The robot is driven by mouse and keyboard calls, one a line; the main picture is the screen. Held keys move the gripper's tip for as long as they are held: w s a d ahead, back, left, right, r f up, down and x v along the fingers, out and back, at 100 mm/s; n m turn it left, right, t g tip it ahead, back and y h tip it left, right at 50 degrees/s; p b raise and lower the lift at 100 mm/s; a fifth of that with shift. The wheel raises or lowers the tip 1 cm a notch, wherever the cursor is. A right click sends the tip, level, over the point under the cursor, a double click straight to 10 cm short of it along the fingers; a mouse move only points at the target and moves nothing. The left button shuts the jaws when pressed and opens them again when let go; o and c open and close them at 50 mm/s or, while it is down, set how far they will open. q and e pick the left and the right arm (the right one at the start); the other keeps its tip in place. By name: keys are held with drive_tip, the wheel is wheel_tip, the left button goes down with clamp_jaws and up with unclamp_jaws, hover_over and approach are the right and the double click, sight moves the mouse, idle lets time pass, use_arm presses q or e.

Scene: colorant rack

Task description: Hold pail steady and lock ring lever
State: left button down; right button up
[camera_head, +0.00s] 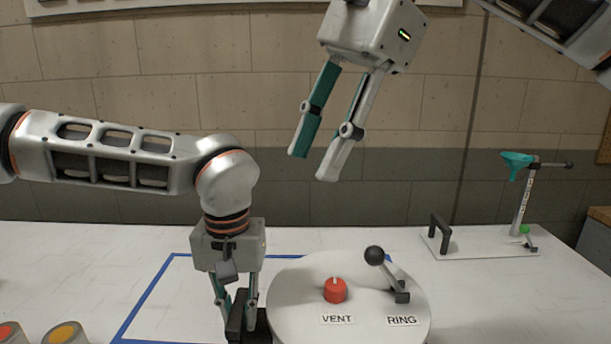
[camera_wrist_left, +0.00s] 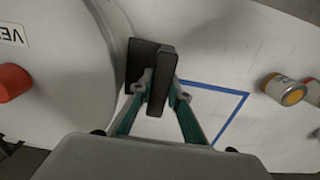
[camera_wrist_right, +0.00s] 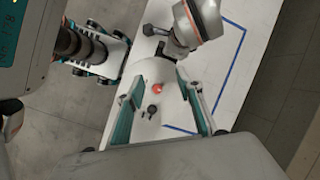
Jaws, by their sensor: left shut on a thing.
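The white round pail (camera_head: 300,305) stands at the front of the table, with a red VENT knob (camera_head: 335,291) on its lid. The RING lever (camera_head: 390,277), a grey arm with a black ball end, tilts up and left from its black base. A black side handle (camera_wrist_left: 161,80) sticks out from the pail's left side. My left gripper (camera_head: 236,308) is shut on this handle. My right gripper (camera_head: 309,167) is open and empty, high above and behind the pail, its fingers pointing down. The right wrist view shows the lid and lever (camera_wrist_right: 152,110) between its fingers.
Blue tape (camera_head: 150,295) marks an area around the pail. Colorant cans (camera_head: 64,334) stand at the front left. A plate with a black handle (camera_head: 440,233) and a teal-topped post (camera_head: 523,200) stands at the back right. The table between is clear.

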sight(377, 246)
drive_tip(key=w+d+f+m+h, duration=0.1)
drive_tip(key=d+f+m, duration=0.1)
drive_tip(key=d, duration=0.1)
drive_tip(key=d+f+m+h, duration=0.2)
drive_tip(key=f, duration=0.1)
drive_tip(key=w+d+f+m+h, duration=0.1)
drive_tip(key=d+f+m, duration=0.1)
drive_tip(key=d+m, duration=0.1)
drive_tip(key=shift+w+d+f+h, duration=0.3)
drive_tip(key=shift+d+f, duration=0.05)
drive_tip(key=shift+f, duration=5.05)
clamp_jaws()
drive_tip(key=shift+r, duration=0.1)
